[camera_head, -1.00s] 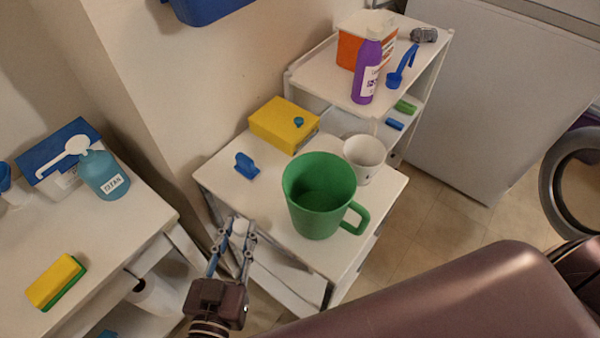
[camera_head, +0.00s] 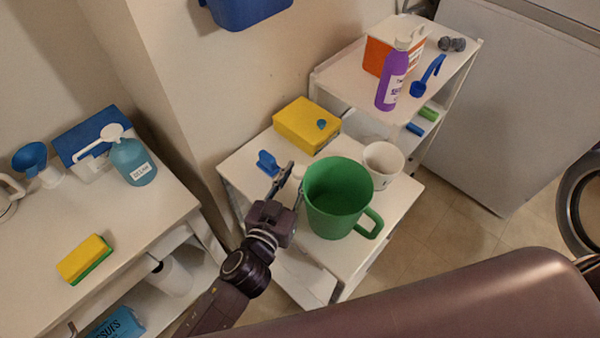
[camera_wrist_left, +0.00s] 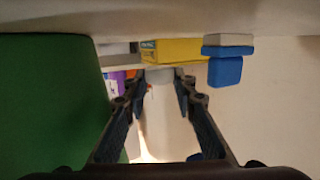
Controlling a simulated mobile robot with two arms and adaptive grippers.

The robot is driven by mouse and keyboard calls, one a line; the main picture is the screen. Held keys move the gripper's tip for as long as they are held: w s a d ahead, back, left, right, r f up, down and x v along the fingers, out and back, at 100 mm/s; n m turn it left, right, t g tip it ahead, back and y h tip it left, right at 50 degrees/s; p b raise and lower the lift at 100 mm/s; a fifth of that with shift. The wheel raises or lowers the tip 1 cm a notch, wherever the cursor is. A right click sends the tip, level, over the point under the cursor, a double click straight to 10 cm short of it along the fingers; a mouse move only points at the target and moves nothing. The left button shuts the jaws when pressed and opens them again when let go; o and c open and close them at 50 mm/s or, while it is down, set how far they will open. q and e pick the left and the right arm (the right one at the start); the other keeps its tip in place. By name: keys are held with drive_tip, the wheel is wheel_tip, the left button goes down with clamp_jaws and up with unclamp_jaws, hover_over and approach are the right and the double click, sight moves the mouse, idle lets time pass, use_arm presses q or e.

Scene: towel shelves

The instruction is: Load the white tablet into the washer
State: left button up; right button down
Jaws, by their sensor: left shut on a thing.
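The white tablet (camera_head: 299,173) is between the fingertips of my left gripper (camera_head: 290,180), beside the left rim of the large green mug (camera_head: 337,200). The gripper is shut on it, over the small white cart. In the left wrist view the tablet (camera_wrist_left: 159,75) shows pale between the two fingertips, partly hidden by them, with the green mug filling the left side. The washer shows only in part, as a dark round door ring (camera_head: 567,205) at the right edge. My right gripper is not in view.
Floor (camera_head: 455,215) is open between cart and washer.

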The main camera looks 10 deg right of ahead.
sight(300, 178)
use_arm(q)
drive_tip(key=shift+x, duration=1.05)
drive_tip(key=shift+f+b, duration=0.45)
drive_tip(key=shift+f, duration=1.25)
drive_tip(key=shift+f, duration=0.15)
drive_tip(key=o, duration=0.7)
drive_tip(key=shift+c, duration=0.2)
